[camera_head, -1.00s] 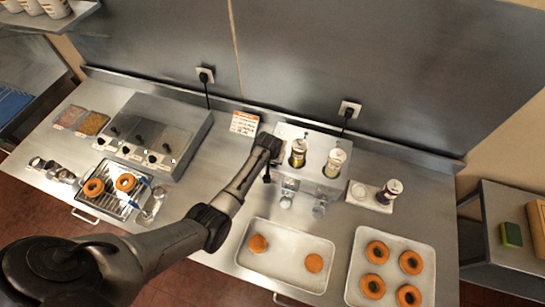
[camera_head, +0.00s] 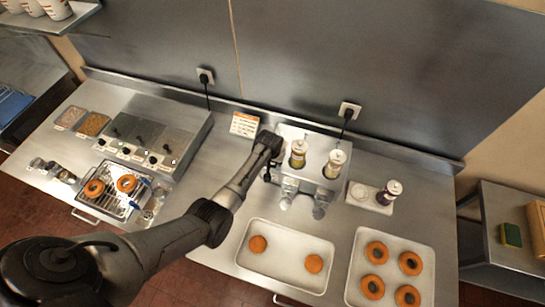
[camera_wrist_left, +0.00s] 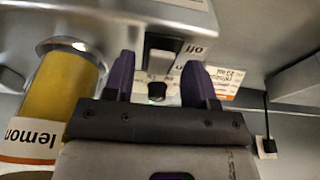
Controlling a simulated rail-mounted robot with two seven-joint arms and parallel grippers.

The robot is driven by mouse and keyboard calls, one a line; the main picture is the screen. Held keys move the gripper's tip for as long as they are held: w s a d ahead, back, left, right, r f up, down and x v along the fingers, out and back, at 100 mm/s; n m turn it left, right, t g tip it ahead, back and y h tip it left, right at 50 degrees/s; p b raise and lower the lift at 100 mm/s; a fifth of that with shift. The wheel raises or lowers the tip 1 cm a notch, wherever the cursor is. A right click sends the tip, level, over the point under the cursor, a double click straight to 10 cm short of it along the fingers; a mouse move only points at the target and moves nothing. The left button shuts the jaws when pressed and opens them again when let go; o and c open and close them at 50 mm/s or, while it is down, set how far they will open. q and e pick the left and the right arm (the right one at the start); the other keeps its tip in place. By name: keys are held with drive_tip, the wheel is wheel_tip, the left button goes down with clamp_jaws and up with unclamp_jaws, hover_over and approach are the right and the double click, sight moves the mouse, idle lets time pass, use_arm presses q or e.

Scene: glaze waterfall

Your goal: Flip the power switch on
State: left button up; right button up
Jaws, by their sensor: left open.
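The metal dispenser (camera_head: 318,146) stands at the back middle of the counter, and its side face shows close up in the left wrist view (camera_wrist_left: 110,15). On that face is a pale rocker switch (camera_wrist_left: 160,62) with an "off" label beside it and a dark knob (camera_wrist_left: 157,90) near it. My left gripper (camera_head: 268,142) is at the dispenser's left side. Its two purple fingertips (camera_wrist_left: 158,75) are apart, one on each side of the switch area, with nothing held between them. I cannot tell whether they touch the switch. My right gripper is not in view.
A bottle labelled lemon (camera_wrist_left: 65,95) sits close beside the gripper. Another bottle (camera_head: 335,163) stands in the dispenser. A printed card (camera_head: 244,124) is at the back left. Trays of doughnuts (camera_head: 245,262) lie in front. A socket with a plug (camera_head: 349,110) is on the wall.

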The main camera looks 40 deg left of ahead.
use_arm(q)
drive_tip(key=shift+s+r, duration=0.1)
drive_tip(key=shift+r, duration=0.5)
drive_tip(key=v, duration=1.2)
drive_tip(key=shift+r, duration=0.3)
drive_tip(key=shift+s+d, duration=0.1)
